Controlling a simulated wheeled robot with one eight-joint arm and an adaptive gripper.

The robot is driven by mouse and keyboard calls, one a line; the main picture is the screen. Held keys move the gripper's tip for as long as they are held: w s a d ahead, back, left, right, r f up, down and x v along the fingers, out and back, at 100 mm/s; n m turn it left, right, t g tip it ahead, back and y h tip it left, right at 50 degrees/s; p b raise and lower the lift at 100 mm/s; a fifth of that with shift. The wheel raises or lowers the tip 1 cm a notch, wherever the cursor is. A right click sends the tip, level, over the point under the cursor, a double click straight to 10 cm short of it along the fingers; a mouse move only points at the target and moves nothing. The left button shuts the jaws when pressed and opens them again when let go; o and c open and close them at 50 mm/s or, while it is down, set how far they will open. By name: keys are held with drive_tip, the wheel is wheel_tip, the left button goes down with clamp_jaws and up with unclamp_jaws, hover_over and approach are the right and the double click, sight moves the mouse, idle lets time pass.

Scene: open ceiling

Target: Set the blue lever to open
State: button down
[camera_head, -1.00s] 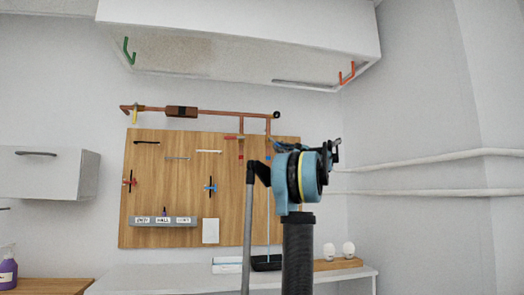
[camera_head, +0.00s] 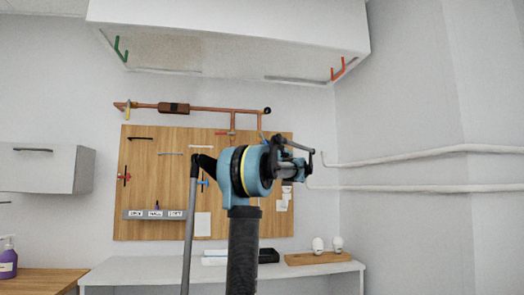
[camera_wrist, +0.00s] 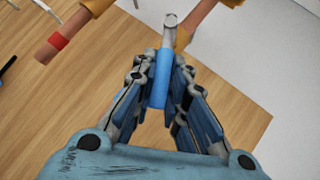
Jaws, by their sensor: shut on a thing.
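In the wrist view the blue lever (camera_wrist: 160,88) is a blue-sleeved handle with a bare metal end, reaching to a copper pipe (camera_wrist: 197,14). My gripper (camera_wrist: 157,76) is shut on the blue sleeve, with its fingers on both sides. In the head view my gripper (camera_head: 300,160) is at the right edge of the wooden board, below the copper pipework (camera_head: 215,109). The lever is hidden there behind my gripper and wrist. A second copper pipe with a red band (camera_wrist: 57,40) is at the upper left of the wrist view.
The wooden board (camera_head: 150,205) carries a red valve (camera_head: 124,177) and a labelled grey shelf. A white cabinet (camera_head: 230,30) hangs above. A white counter (camera_head: 130,270) stands below. White pipes (camera_head: 420,155) run along the right wall.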

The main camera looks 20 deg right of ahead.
drive_tip(key=shift+f, duration=0.15)
drive_tip(key=c, duration=1.6)
unclamp_jaws()
drive_tip(key=v, duration=1.2)
drive_tip(key=shift+a, duration=0.1)
